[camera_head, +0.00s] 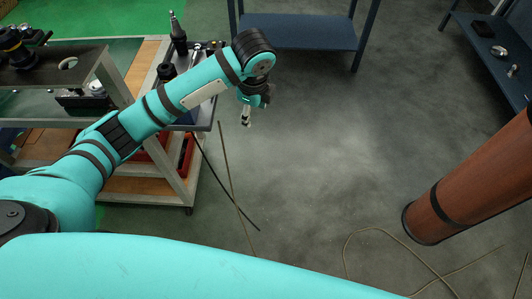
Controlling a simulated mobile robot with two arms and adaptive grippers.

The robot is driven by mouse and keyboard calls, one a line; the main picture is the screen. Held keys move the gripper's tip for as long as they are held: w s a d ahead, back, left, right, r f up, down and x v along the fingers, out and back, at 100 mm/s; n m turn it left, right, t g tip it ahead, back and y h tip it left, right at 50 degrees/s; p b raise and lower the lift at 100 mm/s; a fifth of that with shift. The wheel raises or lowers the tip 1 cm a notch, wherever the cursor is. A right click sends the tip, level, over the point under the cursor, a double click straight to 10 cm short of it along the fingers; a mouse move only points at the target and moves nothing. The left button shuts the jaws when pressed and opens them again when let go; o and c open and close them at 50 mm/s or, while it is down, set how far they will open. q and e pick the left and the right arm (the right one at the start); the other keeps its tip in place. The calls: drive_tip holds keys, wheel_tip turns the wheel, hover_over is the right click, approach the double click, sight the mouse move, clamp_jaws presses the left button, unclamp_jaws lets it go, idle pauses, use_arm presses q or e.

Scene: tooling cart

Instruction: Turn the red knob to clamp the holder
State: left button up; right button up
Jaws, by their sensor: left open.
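My left arm reaches in from the left across the tooling cart (190,185). Its wrist bends down at the cart's right edge, and my left gripper (246,119) hangs there, open, small and partly hidden by the wrist. Nothing shows between its fingers. An upright tool holder with a metal tip (178,38) stands on the cart top, to the left of the wrist. I cannot make out the red knob; my arm covers part of the cart top. My right gripper is out of view.
Dark metal parts (12,45) stand on the cart at the far left. Red bins (186,155) sit low in the cart. A blue table (300,32) stands behind, a blue shelf (480,50) at right, and a brown column (470,185) below it. Cables lie on the otherwise clear floor.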

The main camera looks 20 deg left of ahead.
use_arm(q)
drive_tip(key=s+d+f+n+h, duration=0.2)
drive_tip(key=s+d+f+n, duration=0.2)
drive_tip(key=s, duration=0.4)
drive_tip(key=shift+d+f+h, duration=0.4)
drive_tip(key=shift+d+f, duration=0.5)
drive_tip(key=shift+f, duration=0.4)
drive_tip(key=s+a+f+n, duration=0.2)
drive_tip(key=f+n, duration=0.1)
drive_tip(key=f, duration=0.7)
drive_tip(key=s+a+f+n+b, duration=0.1)
drive_tip(key=a+f+n, duration=0.2)
drive_tip(key=f, duration=0.7)
drive_tip(key=s+a+f+n, duration=0.2)
drive_tip(key=f+n, duration=0.1)
drive_tip(key=f, duration=0.7)
drive_tip(key=s+a+f+n, duration=0.1)
drive_tip(key=s+f, duration=0.5)
drive_tip(key=s, duration=0.4)
drive_tip(key=s+a+f+n+y, duration=0.1)
drive_tip(key=s+a+f, duration=0.1)
drive_tip(key=s+f, duration=0.4)
drive_tip(key=s+a+f+n+g, duration=0.1)
drive_tip(key=s+f, duration=0.5)
drive_tip(key=s, duration=0.9)
drive_tip(key=shift+s+a+n+b, duration=0.4)
drive_tip(key=shift+a+n, duration=0.1)
drive_tip(key=shift+a, duration=0.15)
